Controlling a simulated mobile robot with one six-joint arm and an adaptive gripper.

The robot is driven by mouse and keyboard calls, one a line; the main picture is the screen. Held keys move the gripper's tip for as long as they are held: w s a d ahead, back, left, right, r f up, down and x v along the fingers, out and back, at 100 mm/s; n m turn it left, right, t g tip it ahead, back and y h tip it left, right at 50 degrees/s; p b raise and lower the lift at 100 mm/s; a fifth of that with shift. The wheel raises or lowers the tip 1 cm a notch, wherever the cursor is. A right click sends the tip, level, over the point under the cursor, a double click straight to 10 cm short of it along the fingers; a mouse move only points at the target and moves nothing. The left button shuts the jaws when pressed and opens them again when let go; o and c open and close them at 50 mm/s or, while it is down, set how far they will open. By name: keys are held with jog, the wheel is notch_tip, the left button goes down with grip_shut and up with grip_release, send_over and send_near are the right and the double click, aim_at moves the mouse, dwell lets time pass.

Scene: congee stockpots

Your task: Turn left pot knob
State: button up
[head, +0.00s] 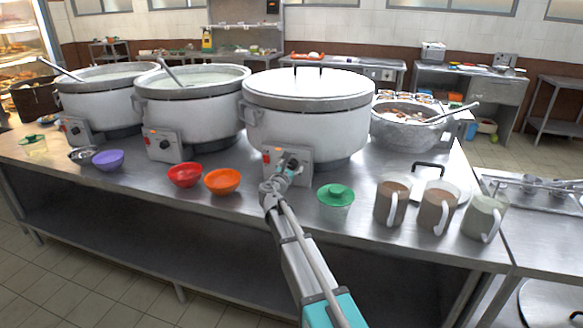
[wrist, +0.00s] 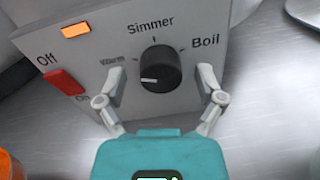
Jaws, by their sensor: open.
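Three white stockpots stand in a row: the left pot (head: 92,100), the middle pot (head: 190,108) and the lidded right pot (head: 305,115). The left pot's control box (head: 76,131) faces front, its small dark knob far from my gripper. My gripper (head: 287,163) is at the right pot's control box. In the wrist view, my gripper (wrist: 160,72) is open, its fingers on either side of a black knob (wrist: 160,68), with no clear contact. The knob's white mark points left, slightly below Warm. A red switch (wrist: 63,82) and lit orange lamp (wrist: 76,30) are left of it.
Red (head: 185,175) and orange (head: 222,181) bowls sit left of my gripper. A green-lidded cup (head: 336,195) and several mugs (head: 437,207) stand to its right. A purple bowl (head: 108,160) is near the left pot. The steel counter's front edge runs below them.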

jog(key=c, duration=1.2)
jog(key=shift+o, duration=0.2)
